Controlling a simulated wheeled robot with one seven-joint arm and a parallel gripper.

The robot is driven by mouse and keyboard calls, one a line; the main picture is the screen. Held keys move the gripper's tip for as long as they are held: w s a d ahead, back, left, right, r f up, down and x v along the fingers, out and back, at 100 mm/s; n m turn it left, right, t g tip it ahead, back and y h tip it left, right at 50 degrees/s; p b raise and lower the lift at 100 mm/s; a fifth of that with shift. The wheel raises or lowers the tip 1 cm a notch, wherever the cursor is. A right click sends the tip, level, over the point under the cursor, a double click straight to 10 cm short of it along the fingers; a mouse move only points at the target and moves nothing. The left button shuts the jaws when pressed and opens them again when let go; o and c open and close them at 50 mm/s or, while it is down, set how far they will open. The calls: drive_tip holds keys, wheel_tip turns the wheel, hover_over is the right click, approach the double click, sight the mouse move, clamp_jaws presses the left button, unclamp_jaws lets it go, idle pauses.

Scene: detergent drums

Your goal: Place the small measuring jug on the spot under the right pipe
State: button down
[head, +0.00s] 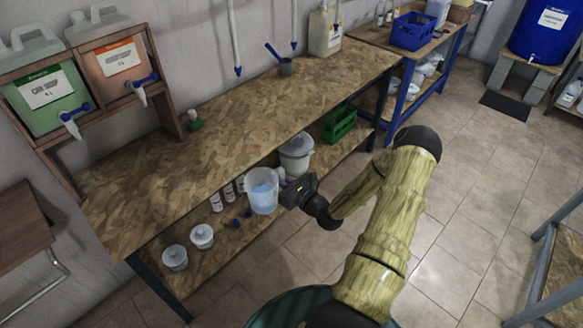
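Two white pipes with blue tips come down the wall behind the bench: the left pipe (234,40) and the right pipe (294,22).
The bench top (230,125) is mostly bare. A white canister (325,32) stands at its back right end, and dispenser drums (45,90) are at the left.

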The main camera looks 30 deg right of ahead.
drive_tip(key=s+a+f+m+h, duration=0.3)
drive_tip(key=s+a+f+h, duration=0.2)
drive_tip(key=a+f, duration=0.6)
drive_tip(key=shift+s+a+t, duration=0.3)
drive_tip(key=shift+s+a, duration=0.2)
drive_tip(key=shift+a, duration=0.75)
drive_tip(key=shift+d+f, duration=0.1)
drive_tip(key=shift+d, duration=0.05)
